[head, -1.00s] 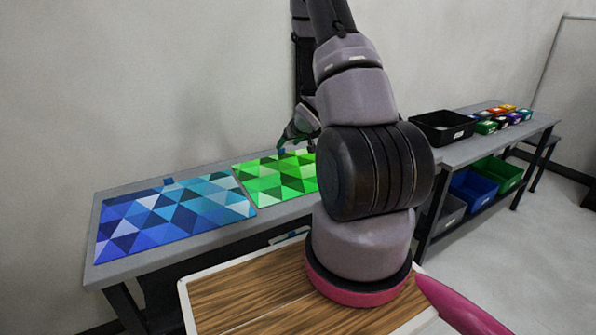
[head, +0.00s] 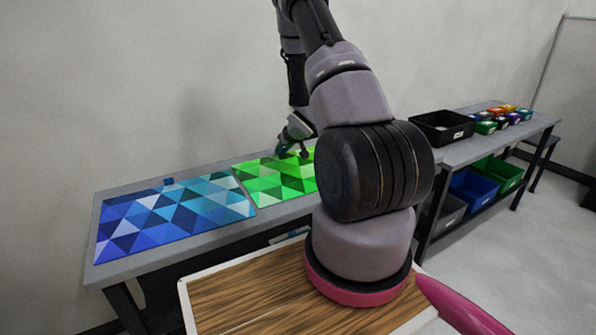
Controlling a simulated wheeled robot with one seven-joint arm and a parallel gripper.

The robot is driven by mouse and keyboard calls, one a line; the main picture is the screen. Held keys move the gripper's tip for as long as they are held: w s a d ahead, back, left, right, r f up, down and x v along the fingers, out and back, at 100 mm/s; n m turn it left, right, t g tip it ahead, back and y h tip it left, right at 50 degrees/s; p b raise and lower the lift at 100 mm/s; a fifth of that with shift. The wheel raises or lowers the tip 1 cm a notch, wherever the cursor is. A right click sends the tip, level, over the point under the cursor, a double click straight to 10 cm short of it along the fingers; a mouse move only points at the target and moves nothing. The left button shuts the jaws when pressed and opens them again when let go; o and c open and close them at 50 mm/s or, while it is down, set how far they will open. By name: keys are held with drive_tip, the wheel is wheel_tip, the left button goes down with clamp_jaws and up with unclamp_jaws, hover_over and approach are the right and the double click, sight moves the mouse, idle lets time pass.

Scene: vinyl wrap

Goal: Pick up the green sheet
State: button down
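The green sheet (head: 268,181), patterned with light and dark green triangles, lies flat on the grey table in the head view. Its right part is hidden behind my arm. My gripper (head: 292,152) is over the far edge of the green sheet, pointing down. Its fingers are small and partly hidden, so I cannot tell whether they are open or shut, or whether they touch the sheet.
A blue triangle-patterned sheet (head: 170,217) lies just left of the green one on the grey table (head: 112,272). A black bin (head: 441,127) and several small coloured boxes stand on another table at right. Blue (head: 474,193) and green (head: 497,174) bins sit below. A wall stands behind.

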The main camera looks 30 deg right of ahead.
wheel_tip(320, 180, up, 10)
idle(0.7)
